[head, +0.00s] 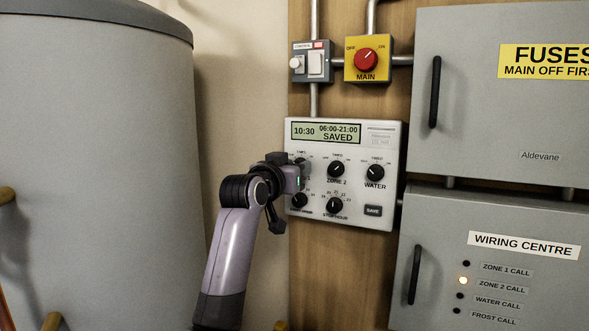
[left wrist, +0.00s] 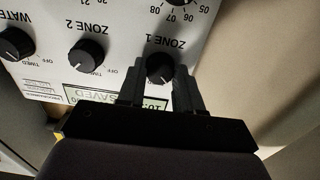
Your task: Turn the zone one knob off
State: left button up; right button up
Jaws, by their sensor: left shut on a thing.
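The zone one knob (left wrist: 160,68) is a round black dial on the white programmer panel (head: 353,218), beside the ZONE 1 label. In the left wrist view it sits between the two black fingers of my left gripper (left wrist: 160,88), which is shut on it. In the head view my left gripper (head: 300,172) reaches the panel's left side from below left and hides most of this knob and its label. The knob's exact pointer direction is hard to read. The display (head: 326,132) reads 10:30, 06:00-21:00 and SAVED. My right gripper is in no view.
The zone 2 knob (head: 335,169) and water knob (head: 375,172) are to the right, with smaller dials below. A yellow main switch (head: 367,59) is above. On the wiring centre (head: 520,215), the ZONE 2 CALL light (head: 463,280) glows. A large grey cylinder (head: 95,170) stands left.

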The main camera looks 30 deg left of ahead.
pick_arm(q)
jog(key=shift+f, duration=0.1)
jog(key=o, duration=1)
jog(key=shift+o, duration=0.2)
jog(key=s+b, duration=0.1)
jog(key=s, duration=0.6)
jog(key=shift+d+b, duration=0.2)
jog(key=shift+b, duration=0.2)
